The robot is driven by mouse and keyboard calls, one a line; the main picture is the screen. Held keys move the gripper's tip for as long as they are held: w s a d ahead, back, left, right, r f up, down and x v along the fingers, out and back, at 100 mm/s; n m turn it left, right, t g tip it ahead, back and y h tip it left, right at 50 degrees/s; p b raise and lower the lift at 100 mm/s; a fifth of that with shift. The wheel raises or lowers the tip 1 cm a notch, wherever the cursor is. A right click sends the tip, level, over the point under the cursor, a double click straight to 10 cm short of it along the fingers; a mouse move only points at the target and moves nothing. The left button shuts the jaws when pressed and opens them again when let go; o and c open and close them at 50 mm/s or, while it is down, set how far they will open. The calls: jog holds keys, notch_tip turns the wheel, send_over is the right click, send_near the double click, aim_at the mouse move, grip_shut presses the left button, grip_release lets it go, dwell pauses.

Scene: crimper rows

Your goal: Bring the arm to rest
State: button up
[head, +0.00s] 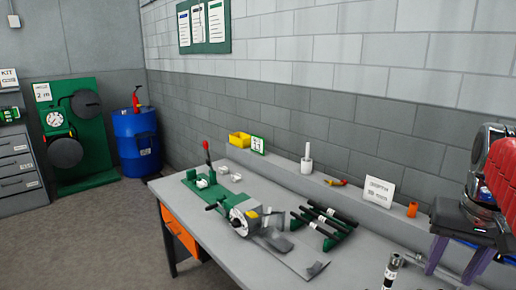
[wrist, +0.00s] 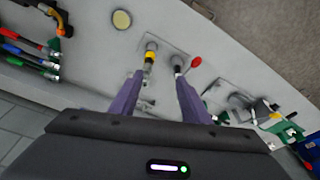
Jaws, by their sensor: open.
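My gripper (head: 458,260) is at the right edge in the head view, its two purple fingers pointing down over the right end of the bench. In the wrist view my gripper (wrist: 155,78) has its fingers spread apart with nothing held between them. Beyond the fingertips are a fitting with a yellow band (wrist: 149,58) and a second post near a red knob (wrist: 195,61). How far the fingertips are from these is hard to tell.
The grey bench (head: 345,271) carries a green and grey crimping machine (head: 238,210), black hoses on a green rack (head: 325,222) and a labelled metal cylinder (head: 392,270). A ledge with a yellow bin (head: 240,139) and a white sign (head: 379,191) runs along the wall.

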jog(key=s+a+f+n+t, duration=0.1)
jog(key=a+f+n, duration=0.2)
jog(key=a, duration=0.8)
jog(key=s+a+f+n+t+y, duration=0.1)
jog(key=s+a+f+n+t, duration=0.1)
jog(key=a+f, duration=0.5)
jog(key=shift+s+a+f+n, duration=0.25)
jog(key=shift+a+n, duration=0.45)
jog(key=shift+a, duration=1.55)
